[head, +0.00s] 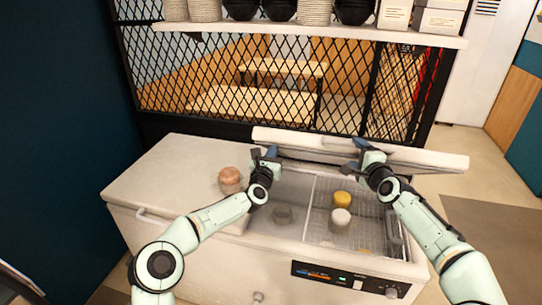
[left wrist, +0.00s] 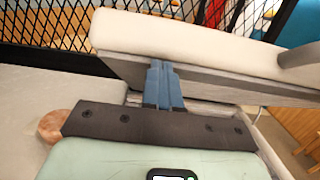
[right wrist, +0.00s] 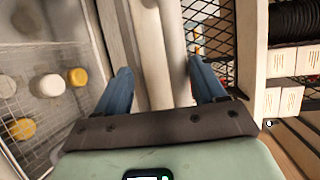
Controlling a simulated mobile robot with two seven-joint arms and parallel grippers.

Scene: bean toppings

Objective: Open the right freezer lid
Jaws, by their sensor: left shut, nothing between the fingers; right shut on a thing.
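The right freezer lid (head: 420,158) is a thick white slab, raised and tilted up along the back of the freezer (head: 270,240). The right compartment below it is uncovered. My right gripper (head: 363,150) is shut on the lid; in the right wrist view its blue fingers (right wrist: 160,70) stand either side of the lid's edge and its pale bar (right wrist: 172,50). My left gripper (head: 265,155) is shut and empty at the lid's left end. In the left wrist view its fingers (left wrist: 163,75) are together against the grey underside of the lid (left wrist: 190,45); whether they touch is unclear.
The left lid (head: 165,175) is closed, with a brown round tub (head: 229,179) on it. Tubs with white (head: 340,219) and yellow (head: 342,199) tops sit inside the open compartment. A black mesh partition (head: 220,80) and a shelf (head: 300,30) stand close behind.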

